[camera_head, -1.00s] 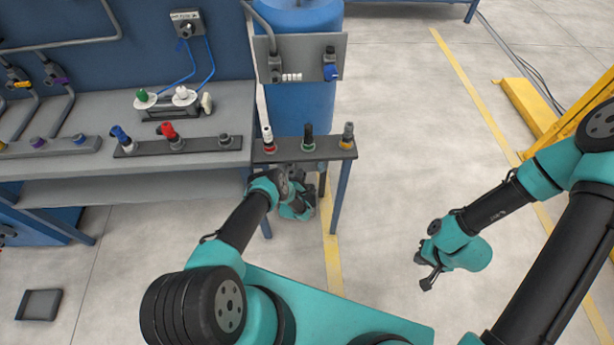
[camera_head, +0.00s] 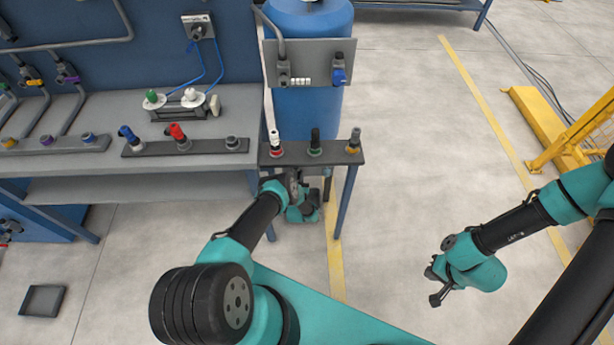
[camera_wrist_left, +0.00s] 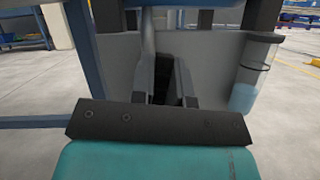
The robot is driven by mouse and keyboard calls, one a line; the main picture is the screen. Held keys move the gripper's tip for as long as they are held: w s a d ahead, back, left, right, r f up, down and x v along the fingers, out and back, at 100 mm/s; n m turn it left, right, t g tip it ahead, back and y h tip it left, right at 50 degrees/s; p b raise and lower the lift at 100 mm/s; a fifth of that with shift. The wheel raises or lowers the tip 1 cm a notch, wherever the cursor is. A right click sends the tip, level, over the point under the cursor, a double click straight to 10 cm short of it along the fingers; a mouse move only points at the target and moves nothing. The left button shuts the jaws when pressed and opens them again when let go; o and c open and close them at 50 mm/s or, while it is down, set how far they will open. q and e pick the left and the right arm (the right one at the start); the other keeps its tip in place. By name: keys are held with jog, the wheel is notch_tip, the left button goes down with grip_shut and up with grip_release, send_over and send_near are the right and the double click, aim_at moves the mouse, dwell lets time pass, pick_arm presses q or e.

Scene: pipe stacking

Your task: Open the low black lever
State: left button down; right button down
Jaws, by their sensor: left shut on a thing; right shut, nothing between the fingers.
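My left gripper (camera_wrist_left: 173,82) reaches in under the front edge of the dark shelf (camera_head: 345,155). In the head view, its wrist shows below that shelf and its fingertips are hidden. In the left wrist view, its dark fingers are close together in front of a grey panel (camera_wrist_left: 212,72), shut on a dark thing. I take this to be the low black lever, which the fingers mostly hide; its angle cannot be told. My right gripper (camera_head: 436,286) is shut and empty over open floor at the right, far from the shelf.
White-topped, black and grey fittings stand on the shelf, the black one (camera_head: 315,140) in the middle. A blue tank (camera_head: 305,112) is behind. A clear tube with blue liquid (camera_wrist_left: 246,85) hangs right of the left fingers. A yellow frame (camera_head: 570,135) stands far right.

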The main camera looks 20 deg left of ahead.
pick_arm(q)
jog(key=shift+s+a+n+g+y, duration=0.2)
jog(key=shift+n+y, duration=0.25)
jog(key=shift+n, duration=0.35)
jog(key=shift+s+a+n+g+y, duration=0.1)
jog(key=shift+a+n+g+y, duration=0.15)
jog(key=shift+n+y, duration=0.4)
jog(key=shift+n, duration=0.25)
jog(key=c, duration=1.1)
grip_release()
jog(key=v, duration=0.7)
jog(key=shift+s, duration=0.2)
